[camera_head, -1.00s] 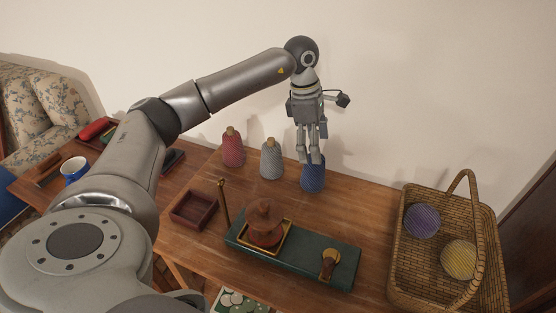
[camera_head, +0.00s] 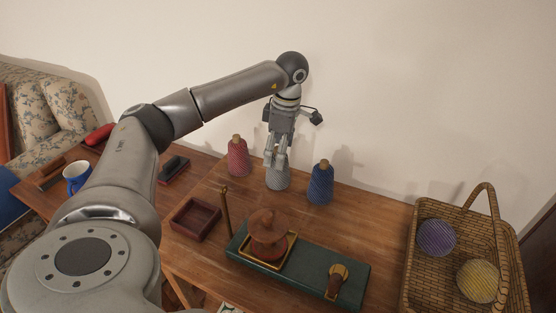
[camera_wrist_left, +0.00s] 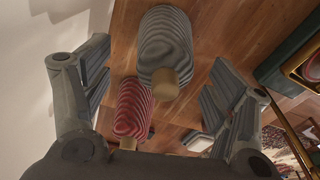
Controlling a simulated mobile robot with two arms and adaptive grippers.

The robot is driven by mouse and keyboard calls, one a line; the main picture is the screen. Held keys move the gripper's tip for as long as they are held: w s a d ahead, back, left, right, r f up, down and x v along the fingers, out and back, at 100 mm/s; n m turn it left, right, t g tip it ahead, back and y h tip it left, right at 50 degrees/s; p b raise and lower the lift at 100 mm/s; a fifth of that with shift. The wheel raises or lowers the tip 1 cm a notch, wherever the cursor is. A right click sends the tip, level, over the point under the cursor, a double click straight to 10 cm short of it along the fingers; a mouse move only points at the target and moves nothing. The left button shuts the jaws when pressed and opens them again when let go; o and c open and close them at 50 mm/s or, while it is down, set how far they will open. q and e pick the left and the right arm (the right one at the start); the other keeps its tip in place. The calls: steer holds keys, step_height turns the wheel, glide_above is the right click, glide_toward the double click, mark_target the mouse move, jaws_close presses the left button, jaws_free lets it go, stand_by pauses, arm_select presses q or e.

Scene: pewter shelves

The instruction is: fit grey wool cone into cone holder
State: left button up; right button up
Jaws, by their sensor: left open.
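The grey wool cone (camera_head: 277,180) stands upright on the wooden table between a red cone (camera_head: 238,158) and a blue cone (camera_head: 320,184). My left gripper (camera_head: 276,160) is open and points down over the grey cone's top. In the left wrist view, the grey cone (camera_wrist_left: 166,38) shows its tan tip towards the camera, between the spread fingers (camera_wrist_left: 160,90). I cannot tell whether the fingers touch it. A brown turned wooden piece (camera_head: 267,228), which looks like the cone holder, stands in a square brass frame on a green base (camera_head: 312,275). My right gripper is not in view.
A wicker basket (camera_head: 411,265) with purple and yellow balls stands at the right. A thin brass post (camera_head: 225,212) rises at the green base's left end. An empty dark red tray (camera_head: 196,220) lies left of it. A blue mug (camera_head: 77,177) stands farther left.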

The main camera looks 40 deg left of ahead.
arm_select(q)
steer(key=f, duration=0.3)
steer(key=f+b, duration=0.1)
steer(key=shift+s+a+f, duration=0.15)
steer(key=shift+s+a, duration=0.05)
steer(key=shift+s, duration=0.1)
steer(key=c, duration=1.2)
